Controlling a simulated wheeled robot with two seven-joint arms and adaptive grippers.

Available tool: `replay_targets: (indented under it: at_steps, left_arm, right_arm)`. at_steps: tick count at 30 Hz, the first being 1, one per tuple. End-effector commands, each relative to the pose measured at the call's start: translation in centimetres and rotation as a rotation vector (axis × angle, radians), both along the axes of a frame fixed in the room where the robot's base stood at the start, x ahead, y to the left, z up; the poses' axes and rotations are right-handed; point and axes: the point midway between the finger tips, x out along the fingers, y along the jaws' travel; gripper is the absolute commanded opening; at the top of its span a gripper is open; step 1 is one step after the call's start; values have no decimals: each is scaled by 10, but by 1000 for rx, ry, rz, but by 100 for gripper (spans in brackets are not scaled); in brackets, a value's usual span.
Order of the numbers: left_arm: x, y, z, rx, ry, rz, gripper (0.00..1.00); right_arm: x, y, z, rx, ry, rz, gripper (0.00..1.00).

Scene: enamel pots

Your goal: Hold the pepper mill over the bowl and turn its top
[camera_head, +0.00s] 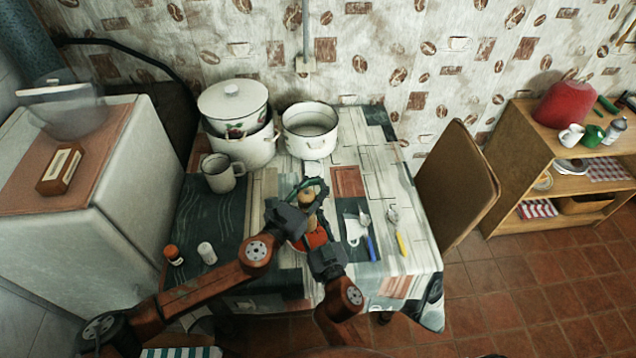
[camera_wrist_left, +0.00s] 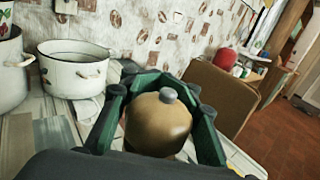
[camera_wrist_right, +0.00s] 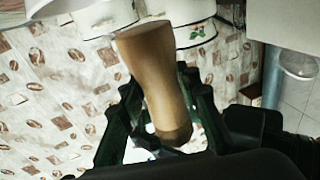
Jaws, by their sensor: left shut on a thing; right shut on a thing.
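The wooden pepper mill (camera_head: 306,198) is held about upright above the table, over the bowl (camera_head: 296,245) with red contents. My left gripper (camera_head: 311,187) is shut around its rounded top; the left wrist view shows the brown top with a grey knob (camera_wrist_left: 158,120) between the green fingers. My right gripper (camera_head: 311,224) is shut on the mill's lower body, partly hidden in the head view. The right wrist view shows the tapered body (camera_wrist_right: 155,75) between its fingers. The bowl is partly covered by my grippers.
White enamel pots (camera_head: 310,146) and a grey mug (camera_head: 220,178) stand at the back left of the table. A red-capped jar (camera_head: 174,256) and a white shaker (camera_head: 207,253) stand front left. Utensils (camera_head: 400,240) lie right. A chair (camera_head: 457,185) stands beyond the right edge.

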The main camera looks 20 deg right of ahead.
Motion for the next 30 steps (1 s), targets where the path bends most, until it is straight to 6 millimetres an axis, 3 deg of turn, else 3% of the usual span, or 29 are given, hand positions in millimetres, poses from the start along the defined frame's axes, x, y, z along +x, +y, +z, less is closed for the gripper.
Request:
replay_targets:
  at_steps: [20,21,30]
  left_arm:
    - [0,1,-1,2,1,1,0]
    - [0,1,-1,2,1,1,24]
    - [0,1,-1,1,1,1,42]
  right_arm:
    - [0,-3,0,1,0,-6,0]
    - [0,-3,0,1,0,-6,0]
    - [0,-1,1,0,-1,-2,0]
